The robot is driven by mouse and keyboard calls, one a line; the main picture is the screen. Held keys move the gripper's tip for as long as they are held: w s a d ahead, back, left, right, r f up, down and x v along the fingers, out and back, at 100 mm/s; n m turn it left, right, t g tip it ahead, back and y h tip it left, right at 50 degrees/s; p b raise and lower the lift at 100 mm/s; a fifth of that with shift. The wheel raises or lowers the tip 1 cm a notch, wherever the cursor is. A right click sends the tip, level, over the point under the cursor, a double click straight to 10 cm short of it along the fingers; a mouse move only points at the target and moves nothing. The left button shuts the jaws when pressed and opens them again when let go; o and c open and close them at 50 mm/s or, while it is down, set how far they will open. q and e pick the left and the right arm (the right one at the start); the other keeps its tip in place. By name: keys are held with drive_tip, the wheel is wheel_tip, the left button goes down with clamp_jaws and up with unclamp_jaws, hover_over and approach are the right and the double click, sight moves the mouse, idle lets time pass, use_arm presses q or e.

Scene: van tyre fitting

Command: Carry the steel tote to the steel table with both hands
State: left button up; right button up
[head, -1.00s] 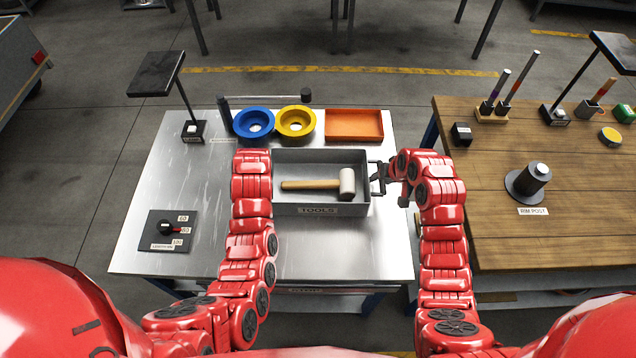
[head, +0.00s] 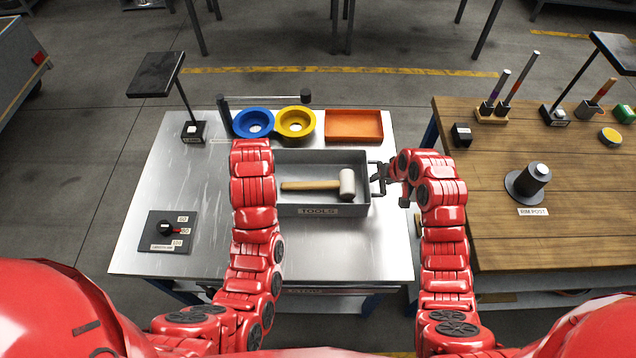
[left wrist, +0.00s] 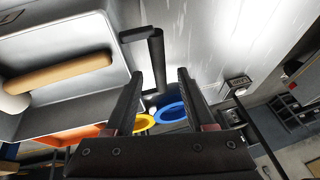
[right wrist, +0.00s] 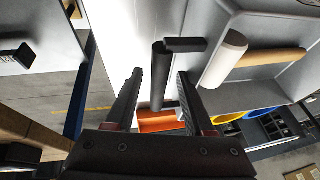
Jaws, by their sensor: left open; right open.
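The grey steel tote (head: 319,210), labelled TOOLS, rests on the steel table (head: 190,250) with a wooden-handled mallet (head: 320,184) lying inside. My right gripper (head: 380,178) is at the tote's right side. In the right wrist view my right gripper (right wrist: 160,75) is open, with the tote's dark handle (right wrist: 160,80) between its fingertips in the picture. In the left wrist view my left gripper (left wrist: 160,75) is open, with the other dark handle (left wrist: 157,62) between its fingertips. I cannot tell whether the fingers touch the handles. In the head view my left arm hides the left gripper.
A blue dish (head: 253,124), a yellow dish (head: 295,122) and an orange tray (head: 354,126) stand just behind the tote. A dial plate (head: 168,232) lies at the table's front left. A wooden bench (head: 500,225) with a rim post (head: 528,182) stands to the right.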

drive_tip(key=v, duration=1.1)
drive_tip(key=shift+r, duration=0.25)
use_arm(q)
drive_tip(key=shift+o, duration=0.2)
use_arm(e)
drive_tip(key=shift+s, duration=0.1)
use_arm(q)
drive_tip(key=o, duration=0.7)
drive_tip(key=shift+s+a, duration=0.1)
use_arm(e)
drive_tip(key=shift+f, duration=0.1)
use_arm(q)
drive_tip(key=shift+a, duration=0.5)
use_arm(e)
drive_tip(key=shift+d, duration=0.1)
